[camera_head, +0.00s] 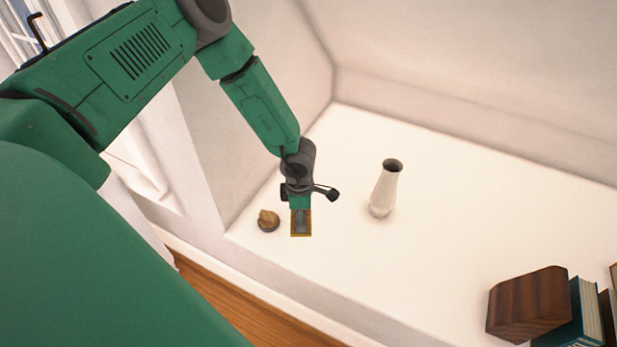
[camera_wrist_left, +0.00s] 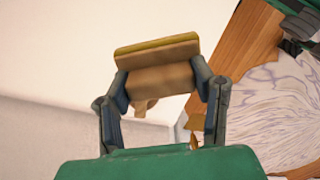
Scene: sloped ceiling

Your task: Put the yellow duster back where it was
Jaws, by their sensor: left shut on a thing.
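The yellow duster (camera_head: 301,234) is a small wooden block with a yellow layer. My left gripper (camera_head: 301,212) is shut on it and points down over the white ledge (camera_head: 455,240), near its left end. Whether the duster touches the ledge or hangs just above it, I cannot tell. In the left wrist view the duster (camera_wrist_left: 158,50) lies across between the two fingers of the left gripper (camera_wrist_left: 160,80), its yellow edge facing away from the wrist.
A small golden-brown object (camera_head: 268,219) on a dark round base stands just left of the duster. A white vase (camera_head: 384,190) stands to the right. A dark wooden block (camera_head: 528,304) and books (camera_head: 582,315) are at the lower right. The ledge's middle is clear.

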